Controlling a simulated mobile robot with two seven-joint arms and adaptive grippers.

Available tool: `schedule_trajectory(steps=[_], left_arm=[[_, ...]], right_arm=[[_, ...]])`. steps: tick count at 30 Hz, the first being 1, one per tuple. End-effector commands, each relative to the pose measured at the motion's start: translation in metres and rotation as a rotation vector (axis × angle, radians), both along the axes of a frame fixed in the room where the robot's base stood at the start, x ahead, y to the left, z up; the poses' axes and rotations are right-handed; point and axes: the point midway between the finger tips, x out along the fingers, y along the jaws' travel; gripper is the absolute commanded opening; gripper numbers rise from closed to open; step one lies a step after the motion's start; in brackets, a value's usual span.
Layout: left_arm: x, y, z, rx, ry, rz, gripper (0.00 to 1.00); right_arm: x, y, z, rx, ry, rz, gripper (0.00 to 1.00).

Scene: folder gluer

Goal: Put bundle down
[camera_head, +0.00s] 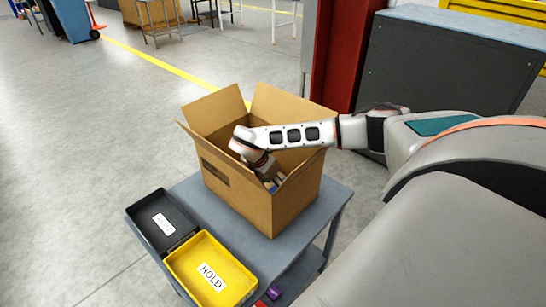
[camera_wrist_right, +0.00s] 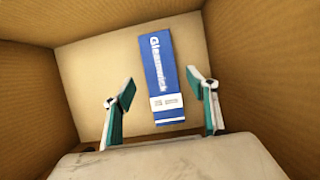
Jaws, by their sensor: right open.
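An open cardboard box (camera_head: 245,195) stands on a small grey cart, its flaps up. My right arm reaches over its rim from the right, and the hand is down inside it, so the fingers are mostly hidden in the head view. In the right wrist view my right gripper (camera_wrist_right: 162,97) is open, with a finger on each side. A flat blue and white bundle (camera_wrist_right: 160,75), lettered "Gleamwick", lies on the box floor (camera_wrist_right: 90,75) between and beyond the fingertips. I see a gap between it and each finger. My left gripper is not in view.
A black tray (camera_head: 140,212) and a yellow tray labelled HOLD (camera_head: 238,281) sit at the left and front of the grey cart top (camera_head: 335,199). A grey cabinet (camera_head: 440,65) and a red post (camera_head: 340,50) stand behind. Floor at left is clear.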

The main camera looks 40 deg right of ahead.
Motion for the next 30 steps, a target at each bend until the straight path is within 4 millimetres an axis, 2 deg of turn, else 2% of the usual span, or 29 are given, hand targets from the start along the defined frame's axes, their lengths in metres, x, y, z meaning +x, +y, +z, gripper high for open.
schedule_trajectory(steps=[5,11,21,25,30], left_arm=[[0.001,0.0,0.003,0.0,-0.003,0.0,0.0],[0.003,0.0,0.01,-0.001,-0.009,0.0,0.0],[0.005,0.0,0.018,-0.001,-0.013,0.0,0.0],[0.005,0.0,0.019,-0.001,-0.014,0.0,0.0],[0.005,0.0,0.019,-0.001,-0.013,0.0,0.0]], right_arm=[[0.001,0.0,0.006,0.0,-0.002,0.001,0.58],[0.001,0.009,0.036,0.0,-0.005,0.002,0.58],[-0.002,0.036,0.1,0.0,-0.004,0.002,0.58],[-0.003,0.042,0.114,0.0,-0.003,0.001,0.58],[-0.004,0.045,0.122,0.0,0.0,0.0,0.58]])
